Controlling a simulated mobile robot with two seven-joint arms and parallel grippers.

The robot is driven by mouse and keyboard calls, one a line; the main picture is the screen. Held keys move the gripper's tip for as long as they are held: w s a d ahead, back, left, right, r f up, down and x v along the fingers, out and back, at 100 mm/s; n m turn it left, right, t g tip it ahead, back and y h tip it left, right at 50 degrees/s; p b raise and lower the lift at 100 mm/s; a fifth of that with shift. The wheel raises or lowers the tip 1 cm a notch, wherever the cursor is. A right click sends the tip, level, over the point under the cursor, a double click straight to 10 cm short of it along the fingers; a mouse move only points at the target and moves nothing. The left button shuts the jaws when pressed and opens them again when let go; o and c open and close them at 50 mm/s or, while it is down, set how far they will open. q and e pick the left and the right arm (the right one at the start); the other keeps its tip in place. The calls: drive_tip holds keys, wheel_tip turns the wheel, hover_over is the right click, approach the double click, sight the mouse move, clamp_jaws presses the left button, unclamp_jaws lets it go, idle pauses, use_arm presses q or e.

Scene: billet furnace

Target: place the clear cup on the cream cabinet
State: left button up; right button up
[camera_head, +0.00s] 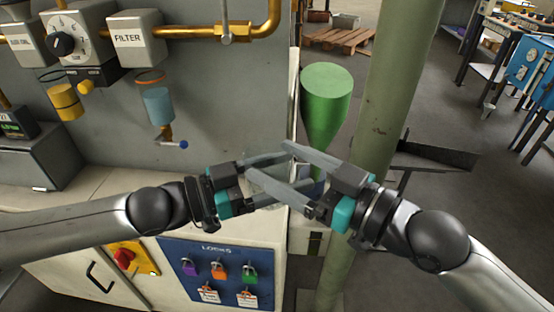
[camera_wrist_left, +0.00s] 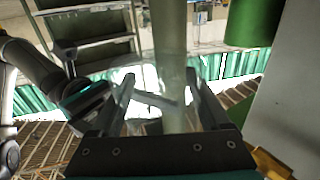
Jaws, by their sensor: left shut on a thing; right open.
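The clear cup (camera_head: 277,177) is very faint in the head view, between the crossing fingers of my two grippers. My left gripper (camera_head: 303,169) is shut on it and holds it above the right end of the cream cabinet (camera_head: 258,228). In the left wrist view the left fingers (camera_wrist_left: 165,90) stand either side of a see-through shape whose outline I cannot make out. My right gripper (camera_head: 268,160) is open, its fingers reaching around the same spot from the right. I cannot tell whether they touch the cup.
A green pole (camera_head: 385,105) and a green cylinder (camera_head: 326,95) stand just beyond the grippers. The grey panel (camera_head: 215,110) with pipes and a filter box (camera_head: 137,40) rises behind the cabinet top. The cabinet's top (camera_head: 110,182) has clear room left of the grippers.

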drive_tip(key=shift+w+a, duration=0.25)
drive_tip(key=shift+a, duration=0.25)
drive_tip(key=c, duration=0.9)
use_arm(q)
drive_tip(key=o, duration=1.2)
use_arm(e)
drive_tip(key=shift+c, duration=0.6)
